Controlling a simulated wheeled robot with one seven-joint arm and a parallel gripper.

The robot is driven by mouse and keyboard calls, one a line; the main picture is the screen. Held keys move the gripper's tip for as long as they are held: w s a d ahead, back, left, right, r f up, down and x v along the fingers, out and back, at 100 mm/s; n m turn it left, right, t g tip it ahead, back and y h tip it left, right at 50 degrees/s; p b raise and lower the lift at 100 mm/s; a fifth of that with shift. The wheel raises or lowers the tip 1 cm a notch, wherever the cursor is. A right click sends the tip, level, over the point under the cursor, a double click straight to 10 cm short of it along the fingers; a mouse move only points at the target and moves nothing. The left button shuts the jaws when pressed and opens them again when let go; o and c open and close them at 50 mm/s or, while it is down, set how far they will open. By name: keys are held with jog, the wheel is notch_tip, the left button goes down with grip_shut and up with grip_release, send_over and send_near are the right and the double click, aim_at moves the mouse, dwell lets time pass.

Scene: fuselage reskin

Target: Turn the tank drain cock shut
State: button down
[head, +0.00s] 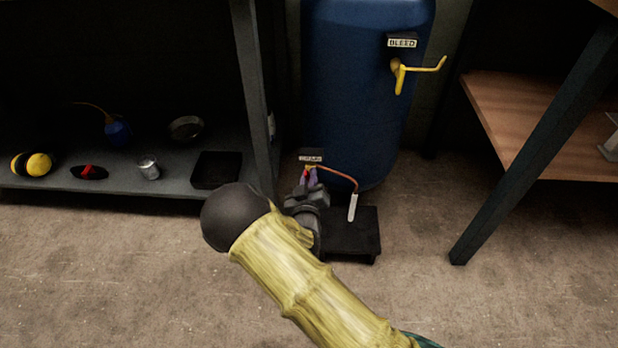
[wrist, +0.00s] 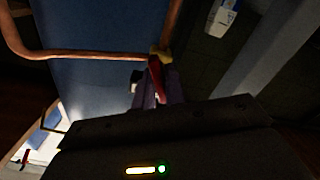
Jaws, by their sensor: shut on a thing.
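The blue tank (head: 350,90) stands upright behind my gripper. My gripper (head: 309,178) is low at the tank's front, its fingers shut on the drain cock's red handle (head: 306,173). In the wrist view the red handle (wrist: 156,78) stands up from between the fingers (wrist: 158,95), just below a brass-yellow fitting (wrist: 160,52). A copper pipe (head: 340,173) runs right from the cock and bends down to a pale end piece (head: 352,207). The pipe (wrist: 80,55) also crosses the wrist view. The far side of the cock is hidden.
A black tray or stand (head: 352,235) sits on the floor under the pipe end. A yellow lever (head: 400,75) under a BLEED label is higher on the tank. A dark shelf (head: 110,178) with several small items is left, and a wooden bench (head: 520,110) right. Open floor lies in front.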

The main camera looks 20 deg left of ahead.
jog(key=shift+m, duration=0.3)
jog(key=shift+d+r+m+p, duration=0.1)
jog(key=shift+m+p, duration=0.9)
jog(key=shift+m, duration=0.1)
jog(key=shift+m+p, duration=0.6)
jog(key=shift+m, duration=0.8)
jog(key=c, duration=1.5)
grip_release()
jog(key=p+v, duration=0.7)
jog(key=v, duration=1)
jog(key=shift+s, duration=0.25)
